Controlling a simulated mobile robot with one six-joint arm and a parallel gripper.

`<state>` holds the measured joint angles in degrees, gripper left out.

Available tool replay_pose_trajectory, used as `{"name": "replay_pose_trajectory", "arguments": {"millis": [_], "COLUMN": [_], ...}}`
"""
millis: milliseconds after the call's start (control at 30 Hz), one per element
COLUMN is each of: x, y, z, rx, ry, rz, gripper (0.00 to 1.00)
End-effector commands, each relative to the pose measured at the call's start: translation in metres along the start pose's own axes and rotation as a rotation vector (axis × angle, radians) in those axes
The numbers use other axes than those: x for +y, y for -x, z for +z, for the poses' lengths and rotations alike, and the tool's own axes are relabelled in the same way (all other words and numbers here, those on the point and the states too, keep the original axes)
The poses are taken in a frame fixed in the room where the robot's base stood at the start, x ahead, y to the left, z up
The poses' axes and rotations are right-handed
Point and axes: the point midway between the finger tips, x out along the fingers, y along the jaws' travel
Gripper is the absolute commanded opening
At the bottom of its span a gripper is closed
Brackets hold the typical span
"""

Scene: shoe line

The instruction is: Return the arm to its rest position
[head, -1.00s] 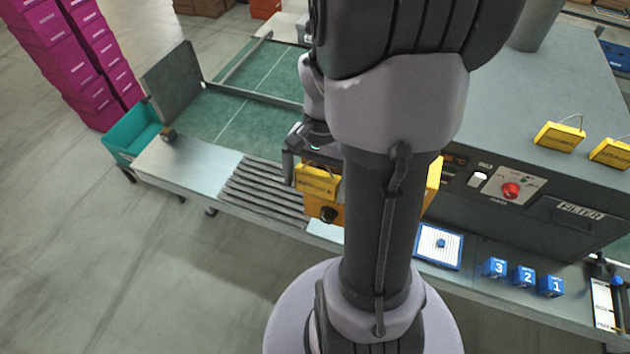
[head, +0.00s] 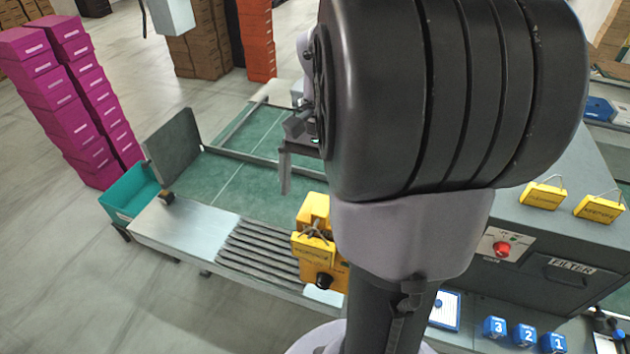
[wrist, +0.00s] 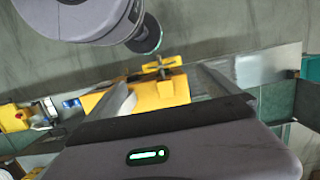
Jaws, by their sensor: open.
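My gripper (head: 290,180) is in the air above the green conveyor belt (head: 238,130), left of my arm's large dark joint, which hides part of it. In the wrist view my gripper (wrist: 165,85) shows its two fingers spread apart with nothing held between them. A yellow box unit (head: 322,276) with a dark knob and a yellow padlock-like tag (head: 312,246) stands below the gripper, apart from it. In the wrist view the yellow unit (wrist: 172,92) shows beyond the fingers.
A grey machine with a red button (head: 501,249) and yellow tags (head: 543,195) stands at right. Blue numbered blocks (head: 525,336) sit on its front ledge. A teal bin (head: 130,192) and magenta box stacks (head: 65,105) are at left. Open floor lies at front left.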

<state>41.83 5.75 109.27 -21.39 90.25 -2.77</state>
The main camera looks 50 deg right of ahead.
Motion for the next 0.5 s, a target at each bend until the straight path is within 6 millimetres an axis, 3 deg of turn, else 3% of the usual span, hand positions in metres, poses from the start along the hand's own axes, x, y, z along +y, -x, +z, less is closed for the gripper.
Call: {"name": "replay_pose_trajectory", "arguments": {"millis": [167, 267, 400, 500], "x": [-0.001, -0.014, -0.058, -0.077], "y": [0.004, 0.009, 0.019, 0.02], "z": [0.001, 0.017, 0.089, 0.142], "rx": [0.002, 0.049, 0.23, 0.349], "ry": [0.002, 0.07, 0.345, 0.537], "rz": [-0.001, -0.021, -0.127, -0.235], "gripper": [1.0, 1.0, 1.0, 1.0]}}
